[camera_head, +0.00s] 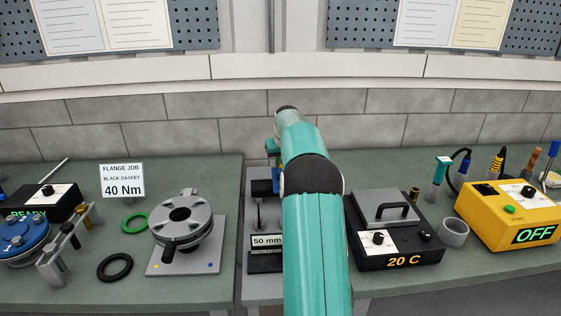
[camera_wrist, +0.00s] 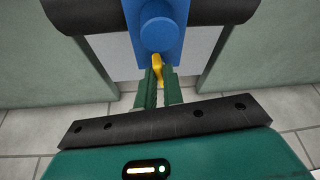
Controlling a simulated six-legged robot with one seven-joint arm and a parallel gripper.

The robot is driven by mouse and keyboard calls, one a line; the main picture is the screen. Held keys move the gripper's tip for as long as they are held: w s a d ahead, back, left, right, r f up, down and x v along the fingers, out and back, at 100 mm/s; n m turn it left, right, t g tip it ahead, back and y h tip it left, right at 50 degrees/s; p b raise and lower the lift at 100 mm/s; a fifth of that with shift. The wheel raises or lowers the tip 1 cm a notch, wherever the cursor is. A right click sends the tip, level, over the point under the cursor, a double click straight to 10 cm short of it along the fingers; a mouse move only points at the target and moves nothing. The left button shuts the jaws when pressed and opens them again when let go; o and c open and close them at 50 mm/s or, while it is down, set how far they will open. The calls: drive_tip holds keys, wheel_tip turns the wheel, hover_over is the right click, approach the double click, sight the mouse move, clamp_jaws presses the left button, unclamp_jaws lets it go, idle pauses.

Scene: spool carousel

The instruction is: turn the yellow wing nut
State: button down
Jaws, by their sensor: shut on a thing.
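The yellow wing nut (camera_wrist: 157,66) shows in the wrist view, just below the blue part (camera_wrist: 157,32) with a round boss. My gripper (camera_wrist: 158,84) has its green fingers closed on the wing nut, one on each side. In the camera_head view my teal arm reaches over the middle stand and hides the wing nut and the fingers. A sliver of the blue part (camera_head: 277,172) shows at the arm's left edge.
A grey stand with a 50 mm label (camera_head: 267,241) is below my arm. Left are a flange (camera_head: 183,222), a black gasket (camera_head: 115,267) and a green ring (camera_head: 134,222). Right are a black 20 C box (camera_head: 396,243), a grey cup (camera_head: 454,233) and a yellow OFF box (camera_head: 510,222).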

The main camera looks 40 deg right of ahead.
drive_tip(key=shift+w+a+m+h, duration=0.15)
drive_tip(key=shift+m+h, duration=0.15)
drive_tip(key=shift+m, duration=1.2)
drive_tip(key=c, duration=1.5)
unclamp_jaws()
drive_tip(key=shift+g, duration=0.3)
